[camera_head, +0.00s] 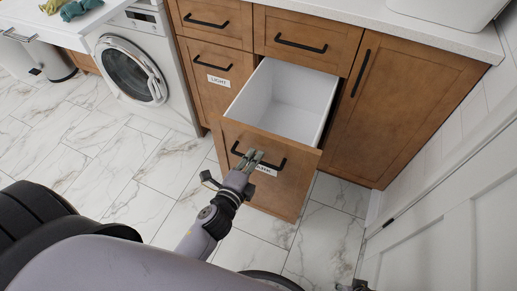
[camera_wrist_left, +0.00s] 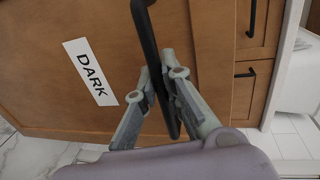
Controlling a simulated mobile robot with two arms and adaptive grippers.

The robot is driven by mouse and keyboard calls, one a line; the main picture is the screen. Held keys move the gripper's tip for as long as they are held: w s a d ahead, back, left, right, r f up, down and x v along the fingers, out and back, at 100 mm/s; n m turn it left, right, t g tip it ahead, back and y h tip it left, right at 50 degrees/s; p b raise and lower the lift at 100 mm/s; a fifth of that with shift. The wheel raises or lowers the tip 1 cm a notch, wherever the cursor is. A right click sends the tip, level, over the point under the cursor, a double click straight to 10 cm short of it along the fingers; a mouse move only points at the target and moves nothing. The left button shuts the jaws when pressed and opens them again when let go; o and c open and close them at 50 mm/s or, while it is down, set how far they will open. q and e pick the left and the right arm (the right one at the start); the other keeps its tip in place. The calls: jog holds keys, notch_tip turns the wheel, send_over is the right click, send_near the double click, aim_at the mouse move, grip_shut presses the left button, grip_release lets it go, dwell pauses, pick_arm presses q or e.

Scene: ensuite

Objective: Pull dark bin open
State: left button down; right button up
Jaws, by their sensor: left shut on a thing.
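The dark bin (camera_head: 268,183) is a wooden pull-out front with a white inner box (camera_head: 285,98), and it stands well out from the cabinet. The box looks empty. Its label reads DARK in the left wrist view (camera_wrist_left: 90,72); in the head view my gripper partly covers it. My left gripper (camera_head: 252,158) is shut on the bin's black bar handle (camera_head: 270,164). In the left wrist view the fingers (camera_wrist_left: 160,85) sit on both sides of the handle (camera_wrist_left: 150,45). My right gripper is not clearly in view.
A LIGHT bin (camera_head: 208,82) is closed to the left, beside a washing machine (camera_head: 130,70). A closed cabinet door (camera_head: 400,105) is at right, with a white panelled door (camera_head: 450,215) nearer. Marble-tiled floor (camera_head: 130,180) is clear in front at left.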

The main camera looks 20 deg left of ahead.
pick_arm(q)
jog(key=shift+s, duration=0.65)
jog(key=c, duration=1.7)
grip_release()
jog(key=v, duration=1.2)
jog(key=shift+f, duration=0.1)
